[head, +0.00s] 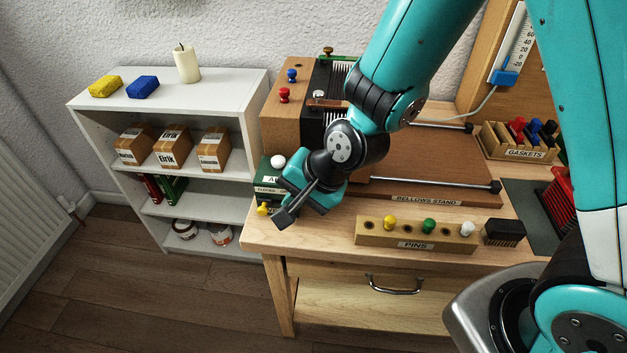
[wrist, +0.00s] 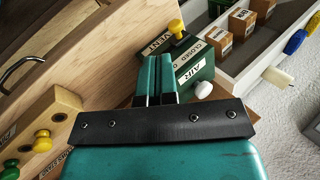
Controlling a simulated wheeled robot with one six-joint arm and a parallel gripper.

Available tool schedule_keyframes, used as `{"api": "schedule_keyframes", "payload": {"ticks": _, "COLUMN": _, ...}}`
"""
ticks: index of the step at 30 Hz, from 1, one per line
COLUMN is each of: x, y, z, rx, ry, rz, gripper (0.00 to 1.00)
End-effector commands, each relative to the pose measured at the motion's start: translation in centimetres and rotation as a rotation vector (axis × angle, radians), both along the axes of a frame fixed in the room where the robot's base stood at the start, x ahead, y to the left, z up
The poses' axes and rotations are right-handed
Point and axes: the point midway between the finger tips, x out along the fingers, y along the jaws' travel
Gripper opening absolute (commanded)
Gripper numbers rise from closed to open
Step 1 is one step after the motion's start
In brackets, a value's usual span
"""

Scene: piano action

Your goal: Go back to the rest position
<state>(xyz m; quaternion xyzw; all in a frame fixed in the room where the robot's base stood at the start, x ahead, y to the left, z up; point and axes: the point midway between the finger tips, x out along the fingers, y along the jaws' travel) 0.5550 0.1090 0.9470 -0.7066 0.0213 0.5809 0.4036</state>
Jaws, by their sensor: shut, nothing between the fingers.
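My gripper (head: 285,217) is at the front left corner of the workbench (head: 345,220) in the head view, on my teal arm. In the wrist view its two fingers (wrist: 155,63) are together with nothing between them. Behind the fingers is a dark green box (wrist: 203,66) with labels reading AIR, CLOSED and VENT, a yellow knob and a white knob. In the head view the gripper partly hides this box (head: 264,180). I cannot tell whether the fingers touch it.
A wooden PINS block (head: 381,241) with yellow, green and white pins stands at the bench front, beside a dark brush (head: 504,232). The bellows stand (head: 426,200) is behind. A white shelf (head: 236,98) with boxes stands left. The floor (head: 120,290) at lower left is clear.

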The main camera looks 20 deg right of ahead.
Motion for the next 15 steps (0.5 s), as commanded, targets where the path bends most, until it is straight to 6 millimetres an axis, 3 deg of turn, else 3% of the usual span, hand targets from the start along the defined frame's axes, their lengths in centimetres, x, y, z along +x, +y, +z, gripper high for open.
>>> {"api": "schedule_keyframes", "payload": {"ticks": 6, "x": -1.2, "y": -2.2, "z": 3.4, "rx": 0.0, "ry": -0.003, "rz": -0.01, "gripper": 0.0}}
{"api": "schedule_keyframes", "payload": {"ticks": 15, "x": -1.9, "y": -2.9, "z": 4.9, "rx": -0.001, "ry": 0.001, "rz": -0.006, "gripper": 0.0}}
